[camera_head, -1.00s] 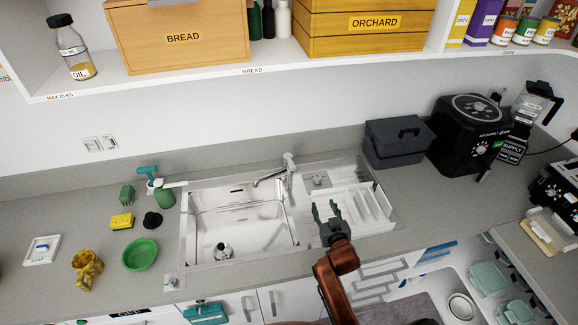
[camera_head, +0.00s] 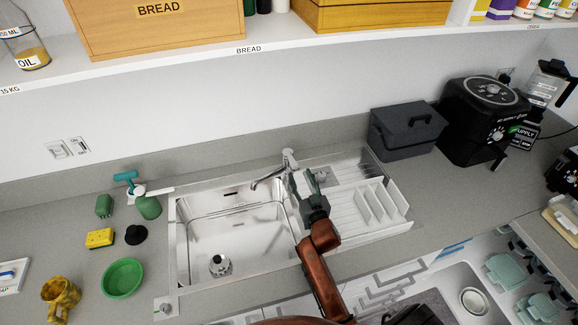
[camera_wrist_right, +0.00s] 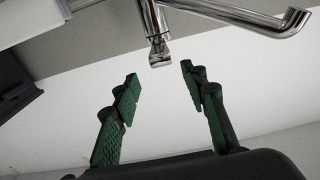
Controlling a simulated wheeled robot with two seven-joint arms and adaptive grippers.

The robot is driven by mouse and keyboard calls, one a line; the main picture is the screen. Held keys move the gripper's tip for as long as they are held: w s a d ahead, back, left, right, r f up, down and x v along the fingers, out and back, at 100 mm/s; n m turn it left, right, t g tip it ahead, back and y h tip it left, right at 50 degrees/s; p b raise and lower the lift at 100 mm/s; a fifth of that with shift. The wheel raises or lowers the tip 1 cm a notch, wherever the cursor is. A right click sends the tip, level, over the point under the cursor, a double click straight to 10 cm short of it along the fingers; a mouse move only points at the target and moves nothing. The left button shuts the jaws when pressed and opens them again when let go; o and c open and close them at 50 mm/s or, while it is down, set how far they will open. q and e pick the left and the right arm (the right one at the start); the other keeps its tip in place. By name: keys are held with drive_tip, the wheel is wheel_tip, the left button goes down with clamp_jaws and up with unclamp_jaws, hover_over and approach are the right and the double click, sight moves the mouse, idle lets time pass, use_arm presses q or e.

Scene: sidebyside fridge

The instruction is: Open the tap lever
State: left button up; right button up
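The chrome tap (camera_head: 287,160) stands at the back edge of the sink, with its spout (camera_head: 263,180) pointing left over the basin. The wrist view shows the tap body (camera_wrist_right: 154,20) and its short lever (camera_wrist_right: 159,53). My right gripper (camera_head: 304,180) is open and empty, just in front and to the right of the tap. In the wrist view my right gripper (camera_wrist_right: 158,88) has its green-padded fingers spread, with the lever tip between them in the picture but apart from both. My left gripper is not in view.
The steel sink (camera_head: 235,235) has a drainboard with a white rack (camera_head: 385,203) on the right. A dark box (camera_head: 405,135) and black appliance (camera_head: 483,120) stand behind right.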

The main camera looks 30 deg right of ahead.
sight(291, 158)
drive_tip(key=shift+w+f, duration=0.25)
drive_tip(key=shift+f, duration=0.3)
drive_tip(key=shift+x, duration=3.95)
drive_tip(key=shift+a+r, duration=0.1)
drive_tip(key=shift+a, duration=0.05)
drive_tip(key=shift+c, duration=0.4)
clamp_jaws()
